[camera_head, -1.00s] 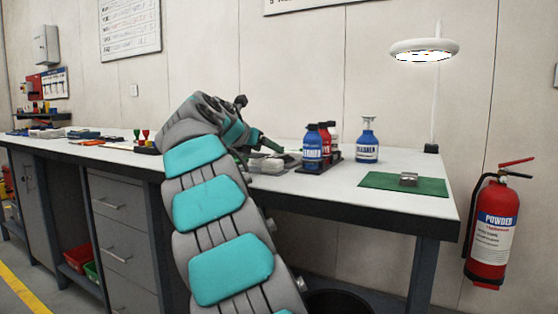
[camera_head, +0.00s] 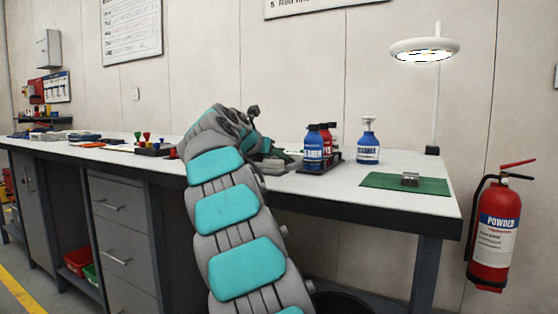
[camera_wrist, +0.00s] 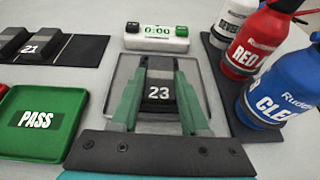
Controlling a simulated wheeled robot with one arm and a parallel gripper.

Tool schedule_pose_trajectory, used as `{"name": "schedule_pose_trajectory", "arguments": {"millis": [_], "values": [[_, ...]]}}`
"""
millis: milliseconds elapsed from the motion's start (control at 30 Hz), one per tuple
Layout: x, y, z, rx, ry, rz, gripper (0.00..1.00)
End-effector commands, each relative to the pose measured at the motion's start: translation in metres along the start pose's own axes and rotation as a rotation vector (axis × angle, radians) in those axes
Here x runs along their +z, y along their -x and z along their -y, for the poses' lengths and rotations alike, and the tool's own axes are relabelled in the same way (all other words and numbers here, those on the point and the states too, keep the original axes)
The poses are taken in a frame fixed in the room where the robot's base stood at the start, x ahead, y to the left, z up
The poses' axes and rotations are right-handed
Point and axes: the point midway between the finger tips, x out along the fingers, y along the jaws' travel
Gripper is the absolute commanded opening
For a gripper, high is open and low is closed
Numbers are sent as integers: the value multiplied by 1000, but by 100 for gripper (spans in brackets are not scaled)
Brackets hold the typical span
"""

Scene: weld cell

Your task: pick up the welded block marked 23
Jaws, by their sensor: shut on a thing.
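The dark block marked 23 (camera_wrist: 159,94) is between the green fingers of my gripper (camera_wrist: 161,70) in the wrist view. The fingers are shut on its two sides, with the white 23 facing the camera. The block is over a grey square plate (camera_wrist: 204,88); I cannot tell whether it is touching or lifted.
A white device with a green display (camera_wrist: 157,34) stands behind the plate. A green PASS tray (camera_wrist: 38,120) and a block marked 21 (camera_wrist: 32,48) lie left. Spray bottles, one blue (camera_wrist: 284,88), stand close on the right. A green mat (camera_head: 380,181) holds a metal block (camera_head: 410,179).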

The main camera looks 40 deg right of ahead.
Motion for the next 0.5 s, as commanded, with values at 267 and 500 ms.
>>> {"name": "schedule_pose_trajectory", "arguments": {"millis": [267, 500], "values": [[0, 0, 0, 0, 0, 0, 7], [0, 0, 0, 0, 0, 0, 0]]}}
